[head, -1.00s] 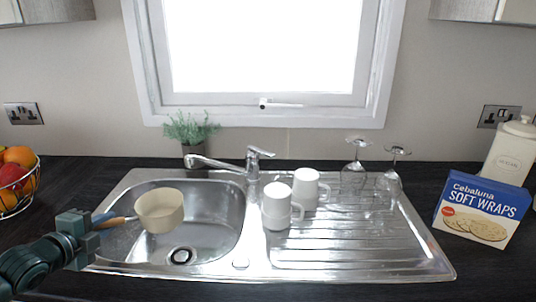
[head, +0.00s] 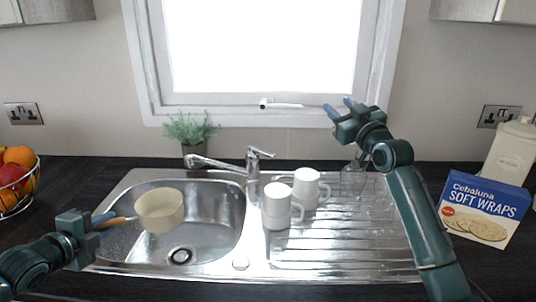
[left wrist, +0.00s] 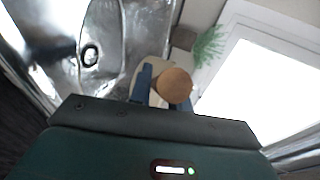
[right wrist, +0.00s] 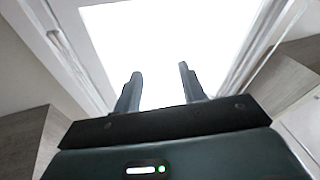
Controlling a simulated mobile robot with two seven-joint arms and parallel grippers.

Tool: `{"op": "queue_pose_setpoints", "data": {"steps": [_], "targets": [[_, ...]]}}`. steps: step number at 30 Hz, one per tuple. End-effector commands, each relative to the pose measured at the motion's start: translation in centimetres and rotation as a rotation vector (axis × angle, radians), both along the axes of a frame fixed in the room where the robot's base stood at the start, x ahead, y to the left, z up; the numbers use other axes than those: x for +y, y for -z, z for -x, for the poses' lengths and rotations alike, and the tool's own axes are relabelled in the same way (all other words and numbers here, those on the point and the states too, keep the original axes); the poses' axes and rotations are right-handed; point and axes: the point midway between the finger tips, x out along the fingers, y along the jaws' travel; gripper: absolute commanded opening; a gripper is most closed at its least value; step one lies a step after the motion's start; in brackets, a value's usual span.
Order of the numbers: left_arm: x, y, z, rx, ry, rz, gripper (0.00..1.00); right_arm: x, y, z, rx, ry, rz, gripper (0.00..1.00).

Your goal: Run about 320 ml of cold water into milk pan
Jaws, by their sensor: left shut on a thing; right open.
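The cream milk pan (head: 160,211) is held over the left part of the steel sink bowl (head: 215,235). My left gripper (head: 100,219) is shut on its wooden handle (head: 118,222). The handle's round end (left wrist: 174,85) shows between the fingers in the left wrist view. The chrome tap (head: 253,165) stands behind the bowl, its spout reaching left to behind the pan. No water stream shows. The pan's inside is too pale to tell its content. My right gripper (head: 341,110) is open and empty, raised in front of the window; its fingers (right wrist: 158,90) show apart in the right wrist view.
Upturned wine glasses on the drainer are partly hidden behind my right arm. A Soft Wraps box (head: 484,211) stands at right, a fruit basket (head: 14,180) at left, a plant (head: 190,135) behind the spout.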

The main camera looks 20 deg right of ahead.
Motion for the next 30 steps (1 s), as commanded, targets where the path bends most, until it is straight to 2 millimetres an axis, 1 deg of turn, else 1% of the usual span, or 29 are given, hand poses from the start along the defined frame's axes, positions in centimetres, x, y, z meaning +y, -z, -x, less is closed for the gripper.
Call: {"op": "queue_pose_setpoints", "data": {"steps": [1, 3, 5, 9, 12, 15, 18, 20, 23, 30], "targets": [[0.0, -0.2, 0.0, -0.003, 0.001, 0.003, 0.00, -1.5, -1.1, -0.5, 0.022, 0.014, -0.005, 0.41], [0.0, -0.2, 0.0, -0.003, 0.001, 0.003, 0.00, 0.5, 1.2, -0.9, 0.134, -0.057, -0.028, 0.41], [0.0, -0.2, 0.0, -0.003, 0.001, 0.003, 0.00, 2.1, 2.9, -0.9, 0.222, -0.113, -0.043, 0.41], [0.0, -0.2, 0.0, -0.003, 0.001, 0.003, 0.00, 5.5, 6.3, -0.2, 0.410, -0.233, -0.064, 0.41], [0.0, -0.2, 0.0, -0.003, 0.001, 0.003, 0.00, 7.4, 8.3, 0.6, 0.520, -0.306, -0.070, 0.41], [0.0, -0.2, 0.0, -0.003, 0.001, 0.003, 0.00, 8.6, 9.5, 1.2, 0.588, -0.350, -0.071, 0.41], [0.0, -0.2, 0.0, -0.003, 0.001, 0.003, 0.00, 9.2, 10.1, 1.2, 0.618, -0.369, -0.072, 0.41], [0.0, -0.2, 0.0, -0.003, 0.001, 0.003, 0.00, 9.5, 10.4, 0.8, 0.624, -0.373, -0.074, 0.41], [0.0, -0.2, 0.0, -0.003, 0.001, 0.003, 0.00, 10.2, 10.9, -0.4, 0.622, -0.374, -0.074, 0.41], [0.0, -0.2, 0.0, -0.003, 0.001, 0.003, 0.00, 12.2, 12.8, -4.5, 0.622, -0.373, -0.074, 0.41]]}}
